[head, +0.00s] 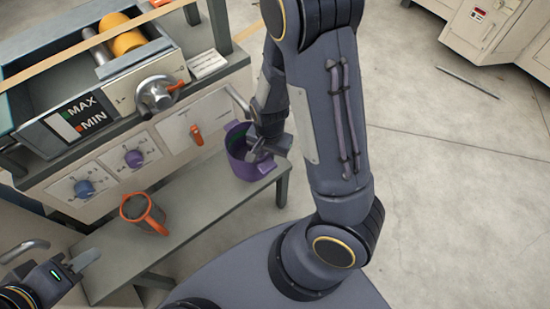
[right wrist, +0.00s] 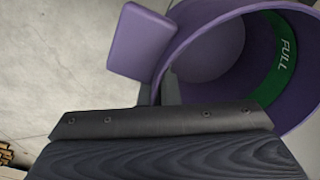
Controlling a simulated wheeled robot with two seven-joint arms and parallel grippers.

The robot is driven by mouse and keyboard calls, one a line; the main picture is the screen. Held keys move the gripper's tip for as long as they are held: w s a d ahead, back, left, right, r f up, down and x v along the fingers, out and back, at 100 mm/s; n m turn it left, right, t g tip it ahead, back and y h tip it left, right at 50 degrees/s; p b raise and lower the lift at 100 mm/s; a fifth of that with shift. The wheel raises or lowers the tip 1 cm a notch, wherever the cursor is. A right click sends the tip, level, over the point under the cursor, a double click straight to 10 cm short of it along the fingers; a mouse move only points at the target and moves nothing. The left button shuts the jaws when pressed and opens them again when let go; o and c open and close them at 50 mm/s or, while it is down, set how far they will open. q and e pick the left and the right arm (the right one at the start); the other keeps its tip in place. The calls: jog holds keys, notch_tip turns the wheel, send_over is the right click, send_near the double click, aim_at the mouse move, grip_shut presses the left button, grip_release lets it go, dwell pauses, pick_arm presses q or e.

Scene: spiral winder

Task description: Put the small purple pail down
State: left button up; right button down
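The small purple pail (head: 238,166) is at the right end of the grey bench (head: 190,218), roughly upright. I cannot tell whether its base touches the bench. My right gripper (head: 258,148) reaches down to the pail's rim and handle side and looks shut on it. In the right wrist view the pail (right wrist: 205,100) fills the upper right, with a green FULL band inside and its flat handle (right wrist: 143,42) beside the dark finger. The fingertips are partly hidden. My left gripper (head: 82,262) is at the lower left, away from the pail; its opening is unclear.
Behind is the winder machine with knobs (head: 134,158), a crank (head: 157,93) and a MAX/MIN tank (head: 80,118). The bench between mug and pail is clear.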

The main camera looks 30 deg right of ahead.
jog(key=shift+w+d+f+b, duration=0.5)
jog(key=shift+d+f, duration=0.15)
jog(key=shift+f, duration=0.85)
jog(key=shift+w+d+f+b, duration=0.45)
jog(key=shift+d+f, duration=0.2)
jog(key=shift+f, duration=0.8)
jog(key=shift+w+d+f+b, duration=0.5)
jog(key=shift+d+f, duration=0.15)
jog(key=shift+f, duration=0.85)
jog(key=shift+f, duration=0.2)
jog(key=c, duration=1.7)
grip_release()
